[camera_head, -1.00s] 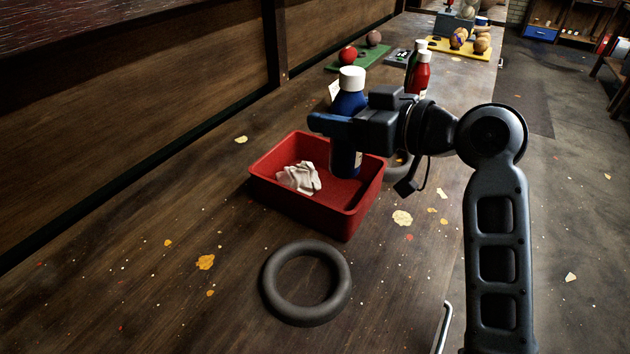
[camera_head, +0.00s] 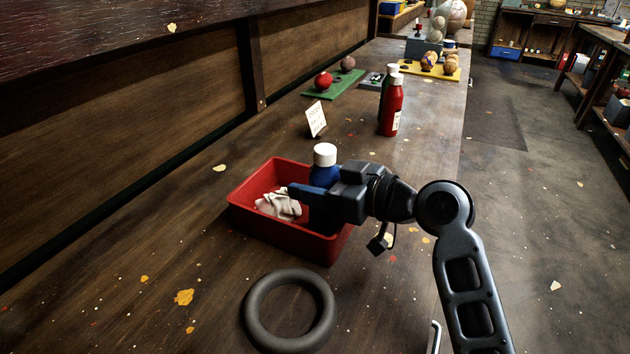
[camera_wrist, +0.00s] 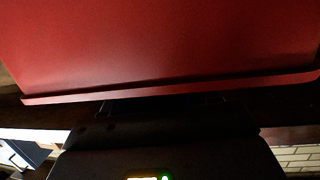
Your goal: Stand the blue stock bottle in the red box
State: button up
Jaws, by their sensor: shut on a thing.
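The blue stock bottle (camera_head: 325,174) with a white cap stands about upright within the right part of the red box (camera_head: 287,239). Its lower part is hidden by my gripper and the box wall, so I cannot tell whether its base touches the floor. My gripper (camera_head: 309,194) is shut on the bottle's body, near the height of the box rim. In the wrist view a broad red surface with a straight rim, seemingly the box wall (camera_wrist: 160,45), fills most of the picture; the bottle does not show there.
Crumpled pale cloth (camera_head: 279,206) lies in the box's left part. A dark ring (camera_head: 256,312) lies in front. A small white card (camera_head: 316,119) and a red bottle (camera_head: 391,106) stand behind. The bench left of the box is clear.

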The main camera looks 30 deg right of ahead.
jog(key=o, duration=1.2)
jog(key=shift+o, duration=0.2)
jog(key=shift+r, duration=0.1)
jog(key=v, duration=1.2)
jog(key=shift+b, duration=0.3)
